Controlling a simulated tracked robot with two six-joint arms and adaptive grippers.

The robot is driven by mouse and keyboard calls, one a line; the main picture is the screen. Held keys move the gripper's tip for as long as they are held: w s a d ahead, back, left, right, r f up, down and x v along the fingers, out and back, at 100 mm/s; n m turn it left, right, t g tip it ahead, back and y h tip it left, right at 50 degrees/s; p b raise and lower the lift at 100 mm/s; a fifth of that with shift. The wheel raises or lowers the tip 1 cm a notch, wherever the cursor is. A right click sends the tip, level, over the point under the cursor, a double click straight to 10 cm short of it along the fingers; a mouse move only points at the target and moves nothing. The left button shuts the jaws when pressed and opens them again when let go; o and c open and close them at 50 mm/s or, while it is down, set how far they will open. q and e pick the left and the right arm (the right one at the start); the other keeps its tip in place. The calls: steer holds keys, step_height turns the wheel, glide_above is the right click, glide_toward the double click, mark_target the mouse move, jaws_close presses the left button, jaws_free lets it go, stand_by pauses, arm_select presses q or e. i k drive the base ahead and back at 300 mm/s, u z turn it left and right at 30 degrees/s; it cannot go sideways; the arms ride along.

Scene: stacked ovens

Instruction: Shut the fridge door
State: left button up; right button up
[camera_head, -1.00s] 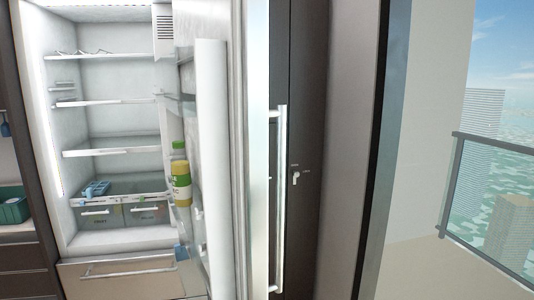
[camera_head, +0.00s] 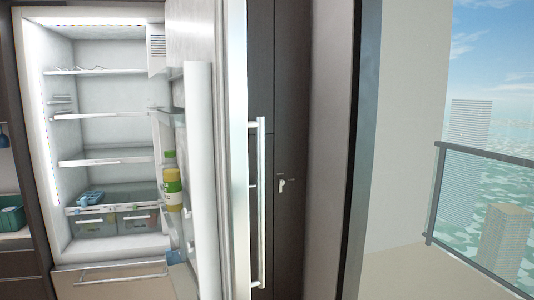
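The fridge (camera_head: 110,137) stands open on the left, its white lit inside showing glass shelves and clear drawers. The fridge door (camera_head: 202,170) is swung outward toward me and seen nearly edge-on. A long vertical metal handle (camera_head: 262,205) is on the door's outer right side. A green-and-yellow bottle (camera_head: 173,186) stands in the door's inner rack. Neither of my grippers is in view.
A closed freezer drawer (camera_head: 115,282) with a bar handle is below the fridge. A dark cabinet (camera_head: 288,100) stands behind the door. A green box (camera_head: 11,214) sits on a shelf at far left. A balcony railing (camera_head: 485,170) is at right.

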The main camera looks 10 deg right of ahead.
mark_target(207, 126)
steer(key=i, duration=0.85)
steer(key=u, duration=0.05)
